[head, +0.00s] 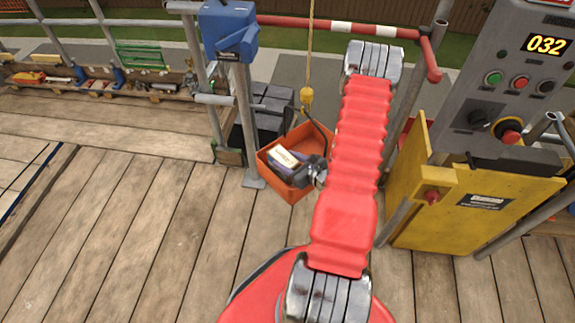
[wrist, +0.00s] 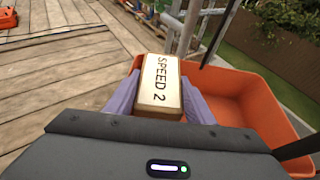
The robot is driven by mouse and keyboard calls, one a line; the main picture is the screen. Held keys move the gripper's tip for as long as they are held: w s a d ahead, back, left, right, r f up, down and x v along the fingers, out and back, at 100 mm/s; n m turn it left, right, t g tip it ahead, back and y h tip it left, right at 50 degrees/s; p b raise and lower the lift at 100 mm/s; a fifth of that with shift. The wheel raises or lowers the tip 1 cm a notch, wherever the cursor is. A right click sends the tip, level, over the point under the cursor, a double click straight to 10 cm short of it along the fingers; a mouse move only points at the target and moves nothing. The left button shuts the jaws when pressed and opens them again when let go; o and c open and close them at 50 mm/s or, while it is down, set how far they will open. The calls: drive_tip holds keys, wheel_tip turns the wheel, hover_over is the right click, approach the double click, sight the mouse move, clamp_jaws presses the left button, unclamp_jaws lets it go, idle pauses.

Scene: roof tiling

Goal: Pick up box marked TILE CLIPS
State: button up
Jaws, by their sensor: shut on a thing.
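My gripper (head: 296,165) is over the orange bin (head: 268,176) in the head view, at the end of my red-sleeved arm. It is shut on a small pale box (wrist: 161,78). In the wrist view its purple fingers (wrist: 160,98) press on both sides of the box. The label on the box's facing side reads SPEED 2. The box also shows in the head view (head: 282,157), where its print is too small to read. I can read TILE CLIPS on nothing in either view.
The orange bin's wall (wrist: 262,75) is close on the right in the wrist view. A yellow cabinet with a control panel (head: 505,95) stands at right. Plank floor (head: 120,220) is clear at left.

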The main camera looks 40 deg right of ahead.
drive_tip(key=shift+r, duration=2.55)
